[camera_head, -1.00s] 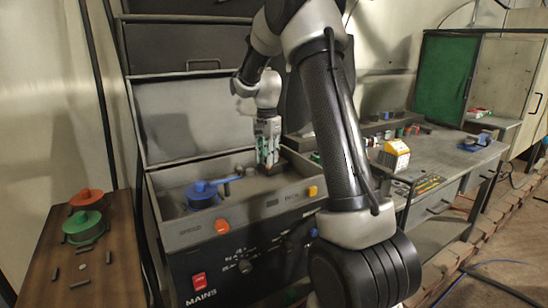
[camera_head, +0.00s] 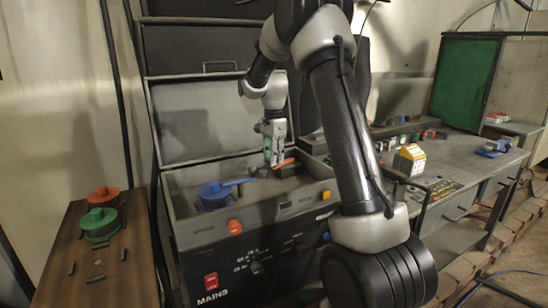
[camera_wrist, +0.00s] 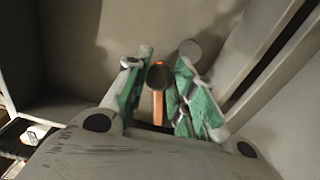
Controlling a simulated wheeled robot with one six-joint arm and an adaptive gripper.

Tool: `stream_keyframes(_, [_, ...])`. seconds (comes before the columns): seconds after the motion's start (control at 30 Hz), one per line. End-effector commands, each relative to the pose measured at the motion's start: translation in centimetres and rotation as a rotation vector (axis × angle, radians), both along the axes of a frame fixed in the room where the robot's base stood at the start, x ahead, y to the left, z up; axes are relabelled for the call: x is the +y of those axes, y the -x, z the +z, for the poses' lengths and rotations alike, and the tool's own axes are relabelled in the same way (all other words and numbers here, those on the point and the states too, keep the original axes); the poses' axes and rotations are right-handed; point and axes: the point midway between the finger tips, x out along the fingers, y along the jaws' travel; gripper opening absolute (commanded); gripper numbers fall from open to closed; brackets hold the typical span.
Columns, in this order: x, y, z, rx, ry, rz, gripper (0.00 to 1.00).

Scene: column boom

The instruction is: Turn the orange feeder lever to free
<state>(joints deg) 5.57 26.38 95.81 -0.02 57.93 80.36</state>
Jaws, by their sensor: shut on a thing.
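The orange feeder lever (camera_head: 284,163) shows in the head view as a short orange bar, slanting up to the right beside my fingertips, inside the open grey machine box (camera_head: 192,230). My gripper (camera_head: 274,163) points down into the box, with green pads on its fingers. In the wrist view the orange lever (camera_wrist: 158,106) lies between the two fingers of my gripper (camera_wrist: 158,92), and my gripper is shut on it. A dark round end (camera_wrist: 159,75) shows at the lever's top. My fingers partly hide the lever's pivot, and no free marking is readable.
A blue drum with a blue handle (camera_head: 214,195) sits left of my gripper in the same box. The box front carries orange buttons (camera_head: 234,227) and a red mains switch (camera_head: 211,282). Red (camera_head: 103,194) and green (camera_head: 99,223) pieces stand on a wooden board at left.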

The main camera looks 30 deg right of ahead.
Motion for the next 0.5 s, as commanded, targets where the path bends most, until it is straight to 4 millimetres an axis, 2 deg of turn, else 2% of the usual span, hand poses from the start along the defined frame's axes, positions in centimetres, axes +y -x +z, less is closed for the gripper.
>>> stream_keyframes(0.13, [0.02, -0.16, 0.11, -0.006, 0.001, 0.000, 0.00])
stream_keyframes(0.17, [0.02, -0.16, 0.12, -0.006, 0.001, 0.000, 0.29])
stream_keyframes(0.27, [0.02, -0.16, 0.11, -0.006, 0.001, 0.001, 0.47])
stream_keyframes(0.5, [0.02, -0.09, 0.06, -0.003, 0.000, 0.001, 0.47])
